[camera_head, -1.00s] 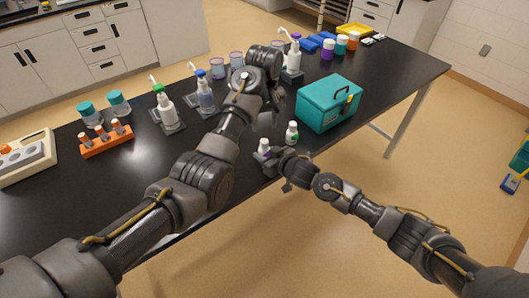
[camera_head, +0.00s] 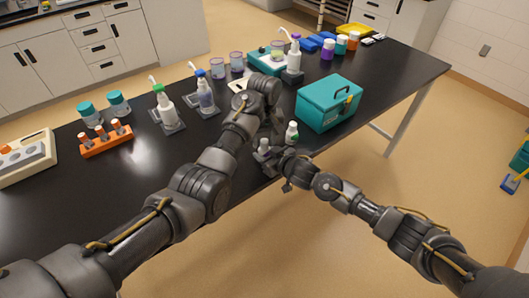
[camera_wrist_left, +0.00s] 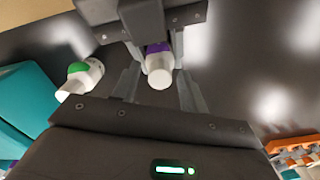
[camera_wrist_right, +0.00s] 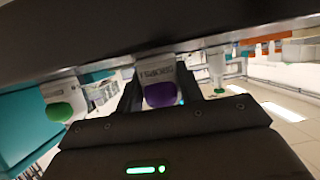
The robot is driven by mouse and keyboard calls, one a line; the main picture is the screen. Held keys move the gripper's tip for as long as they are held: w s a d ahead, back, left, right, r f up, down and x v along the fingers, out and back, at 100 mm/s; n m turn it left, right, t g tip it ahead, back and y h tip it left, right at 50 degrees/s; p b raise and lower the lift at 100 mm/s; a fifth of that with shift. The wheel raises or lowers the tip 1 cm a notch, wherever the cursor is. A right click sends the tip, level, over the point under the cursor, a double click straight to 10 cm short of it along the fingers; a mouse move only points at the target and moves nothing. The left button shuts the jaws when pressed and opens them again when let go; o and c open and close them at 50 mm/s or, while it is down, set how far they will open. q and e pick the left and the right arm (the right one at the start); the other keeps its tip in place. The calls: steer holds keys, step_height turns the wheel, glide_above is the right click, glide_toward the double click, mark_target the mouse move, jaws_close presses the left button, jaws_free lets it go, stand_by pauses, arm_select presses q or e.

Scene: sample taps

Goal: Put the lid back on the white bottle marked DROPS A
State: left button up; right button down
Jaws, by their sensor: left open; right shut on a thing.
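A small white bottle with a purple band (camera_wrist_left: 157,48) is held upright in my right gripper (camera_head: 272,157) at the table's front edge. In the right wrist view its white body (camera_wrist_right: 157,72) bears dark print that I cannot fully read. A white tip (camera_wrist_left: 159,77) points at the left wrist camera; I cannot tell whether it is a lid. My left gripper (camera_wrist_left: 160,66) is open, its fingers on either side of this top. A similar white bottle with green (camera_head: 292,131) stands just behind, and also shows in the left wrist view (camera_wrist_left: 78,69). No loose lid is discernible.
A teal box (camera_head: 328,103) stands right of the bottles. Pump bottles (camera_head: 166,108), an orange rack (camera_head: 107,141) and a teal tray (camera_head: 262,66) are farther back.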

arm_select(q)
steer(key=shift+f, duration=0.25)
jaws_close()
steer(key=m, duration=0.6)
steer(key=shift+m, duration=0.3)
steer(key=shift+o, duration=0.3)
jaws_free()
steer(key=shift+r, duration=0.15)
